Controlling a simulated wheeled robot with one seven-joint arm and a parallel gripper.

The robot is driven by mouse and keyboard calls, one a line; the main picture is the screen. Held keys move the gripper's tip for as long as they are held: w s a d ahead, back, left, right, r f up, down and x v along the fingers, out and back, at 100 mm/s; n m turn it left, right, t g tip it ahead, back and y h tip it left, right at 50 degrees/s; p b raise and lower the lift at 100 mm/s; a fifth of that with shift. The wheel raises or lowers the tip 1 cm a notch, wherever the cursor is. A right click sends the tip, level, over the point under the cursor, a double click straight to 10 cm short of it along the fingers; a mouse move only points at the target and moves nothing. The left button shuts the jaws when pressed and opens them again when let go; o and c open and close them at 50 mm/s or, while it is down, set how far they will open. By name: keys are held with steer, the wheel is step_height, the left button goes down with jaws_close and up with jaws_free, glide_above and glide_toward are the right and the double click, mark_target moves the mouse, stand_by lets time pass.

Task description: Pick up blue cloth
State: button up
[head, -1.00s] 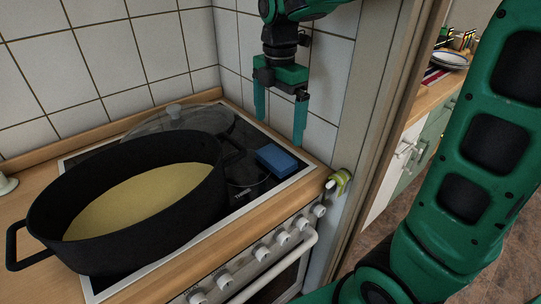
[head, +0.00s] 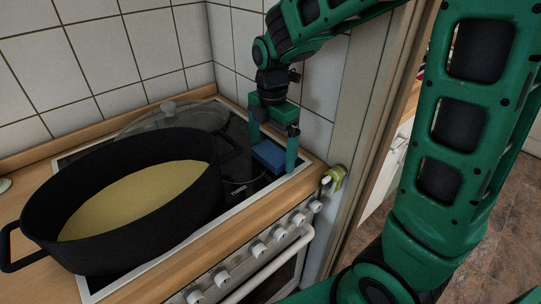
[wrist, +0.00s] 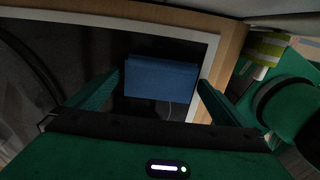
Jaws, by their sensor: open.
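The blue cloth (head: 269,155) is a small folded block lying on the black stovetop near its right end. In the wrist view the cloth (wrist: 160,80) lies ahead of and between the two fingers. My gripper (head: 273,158) is open and points down, with one finger on each side of the cloth. In the wrist view the gripper (wrist: 158,92) is open and empty. I cannot tell whether the fingertips touch the stovetop.
A large black pot (head: 115,215) with yellow contents stands left of the cloth. A glass lid (head: 172,116) lies behind it. The tiled wall (head: 232,62) is close behind my gripper, and a door frame (head: 365,120) rises to the right.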

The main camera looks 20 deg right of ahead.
mark_target(272, 152)
steer(key=c, duration=1)
steer(key=shift+r, duration=0.1)
steer(key=shift+r, duration=0.8)
step_height(272, 152, up, 2)
steer(key=shift+s, duration=0.15)
steer(key=shift+s+d+f, duration=0.1)
steer(key=shift+s, duration=8.75)
